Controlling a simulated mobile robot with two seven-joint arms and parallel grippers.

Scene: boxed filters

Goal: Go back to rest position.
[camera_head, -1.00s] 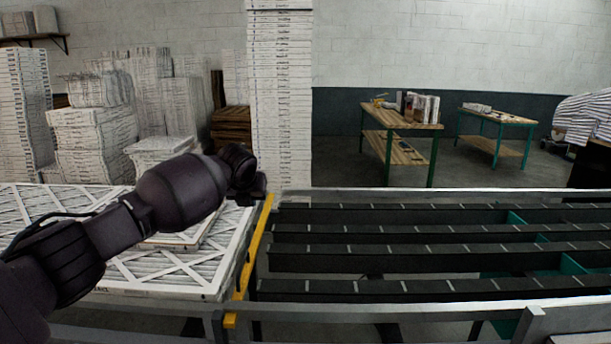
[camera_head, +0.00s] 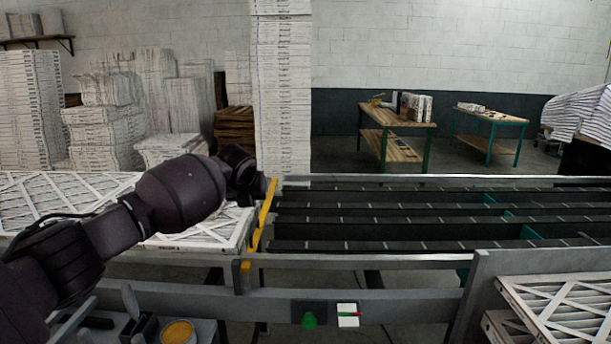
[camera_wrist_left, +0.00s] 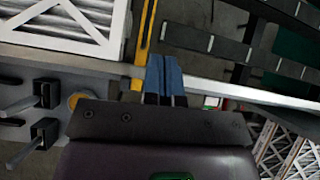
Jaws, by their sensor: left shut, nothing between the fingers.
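My left arm comes in from the left in the head view and reaches over the framed filters on the left. Its dark wrist end is near the yellow bar, and its fingers cannot be made out there. In the left wrist view my left gripper (camera_wrist_left: 164,78) shows two blue fingers side by side, shut and empty. They are over the grey rail near the yellow bar (camera_wrist_left: 145,35). My right gripper is in neither view.
A conveyor with dark slats (camera_head: 400,227) runs to the right behind a grey rail (camera_head: 370,262). Framed filters (camera_head: 80,190) lie at left, more filters (camera_head: 560,305) at lower right. A tall white stack (camera_head: 281,90) stands behind. Two workbenches (camera_head: 398,148) stand farther back.

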